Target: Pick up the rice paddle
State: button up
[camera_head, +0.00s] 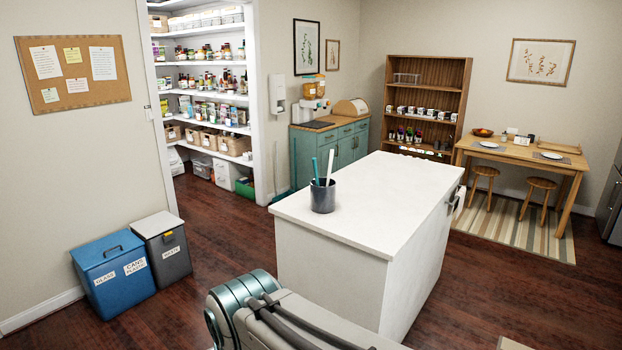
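A dark grey cup (323,198) stands on the white top of the kitchen island (385,205), near its left corner. Two long handles stick up out of the cup: a teal one (315,170) leaning left and a white one (330,166) leaning slightly right. Their lower ends are hidden inside the cup, so I cannot tell whether either is the rice paddle. I see no other thing that is clearly a rice paddle. Part of my own arm shows at the bottom centre, in front of the island. My gripper is not in view.
A blue bin (113,283) and a grey bin (167,250) stand at the left wall. Pantry shelves (207,95), a teal cabinet (335,148), a wooden shelf (430,72) and a dining table (520,154) with stools line the back. Dark wooden floor is clear left of the island.

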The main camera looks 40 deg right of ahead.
aim_at(332, 150)
jog(key=z, duration=0.15)
jog(key=i, duration=1.65)
jog(key=z, duration=1.25)
jog(key=i, duration=1.25)
jog(key=z, duration=1)
jog(key=i, duration=0.2)
jog(key=z, duration=0.15)
